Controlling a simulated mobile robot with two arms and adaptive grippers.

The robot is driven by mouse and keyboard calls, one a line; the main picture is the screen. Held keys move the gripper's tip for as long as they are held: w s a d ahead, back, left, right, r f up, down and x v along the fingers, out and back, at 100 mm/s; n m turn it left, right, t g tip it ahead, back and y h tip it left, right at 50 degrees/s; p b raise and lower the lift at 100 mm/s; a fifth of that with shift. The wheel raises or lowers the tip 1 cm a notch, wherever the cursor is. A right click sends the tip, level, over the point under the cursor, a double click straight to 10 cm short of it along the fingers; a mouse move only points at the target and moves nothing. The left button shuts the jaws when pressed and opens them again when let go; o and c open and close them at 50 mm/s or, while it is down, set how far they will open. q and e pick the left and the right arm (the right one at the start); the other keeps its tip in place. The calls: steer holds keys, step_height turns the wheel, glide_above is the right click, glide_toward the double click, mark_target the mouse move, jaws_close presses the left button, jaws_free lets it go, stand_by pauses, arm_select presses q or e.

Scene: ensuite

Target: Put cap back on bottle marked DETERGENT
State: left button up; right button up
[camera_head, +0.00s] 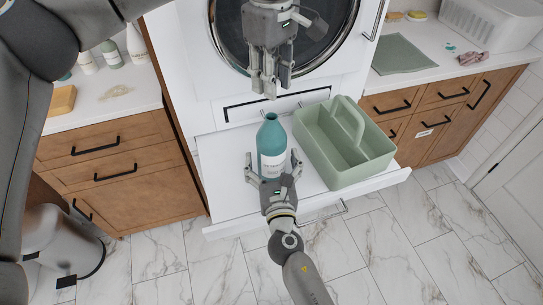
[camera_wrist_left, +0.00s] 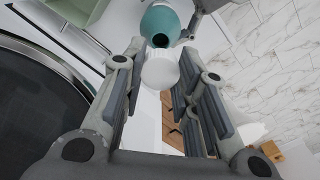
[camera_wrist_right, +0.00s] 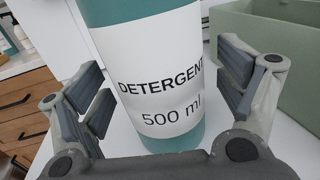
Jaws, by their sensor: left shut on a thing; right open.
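The teal bottle (camera_head: 271,140) stands upright and uncapped on a white pull-out shelf (camera_head: 222,160). Its label reads DETERGENT 500 ml in the right wrist view (camera_wrist_right: 158,85). Its dark open mouth shows in the left wrist view (camera_wrist_left: 160,39). My left gripper (camera_head: 270,88) is above and behind the bottle, shut on the white cap (camera_wrist_left: 160,71). The cap is apart from the mouth in the head view, where the fingers mostly hide it. My right gripper (camera_head: 273,160) is open, with one finger on each side of the bottle's lower part.
A green caddy (camera_head: 350,168) with a handle stands on the shelf right beside the bottle. A washing machine (camera_head: 222,75) is behind. The shelf's left part is bare.

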mark_target(272, 117)
steer(key=c, duration=1.5)
arm_select(q)
steer(key=shift+f, duration=2.45)
steer(key=shift+f, duration=0.9)
steer(key=shift+f, duration=0.55)
